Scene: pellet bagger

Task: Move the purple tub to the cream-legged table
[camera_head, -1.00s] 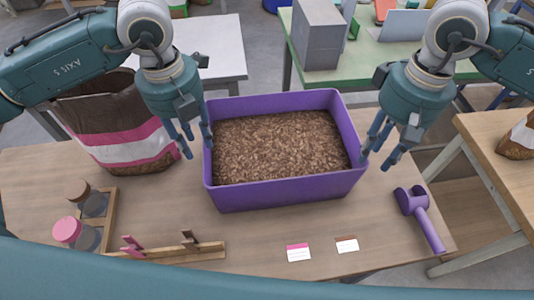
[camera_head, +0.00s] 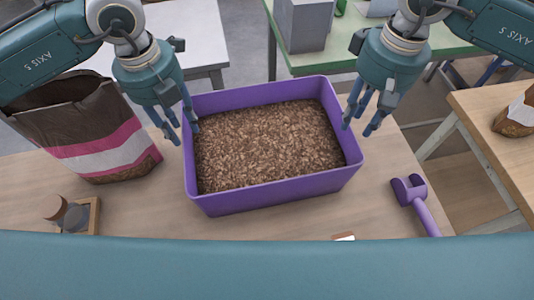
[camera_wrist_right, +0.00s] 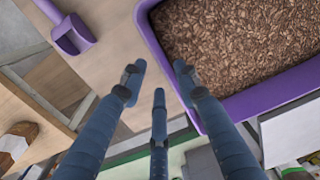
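The purple tub (camera_head: 275,191), full of brown pellets (camera_head: 265,145), sits on the wooden table in front of me. My left gripper (camera_head: 181,131) is open at the tub's left wall, one finger by the rim and the others outside. My right gripper (camera_head: 362,124) is open at the right wall. In the right wrist view its fingers (camera_wrist_right: 158,80) are apart, with one overlapping the tub's rim (camera_wrist_right: 172,65) and the others outside. Contact with the tub cannot be told. The cream-legged table (camera_head: 492,135) stands at the right, its pale leg (camera_head: 440,137) facing the tub.
A brown, pink and white bag (camera_head: 95,145) stands left of the tub. A purple scoop (camera_head: 415,203) lies to its right. A jar rack (camera_head: 92,215) is partly hidden at front left. A bag (camera_head: 515,118) stands on the cream-legged table. A green table (camera_head: 350,50) is behind.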

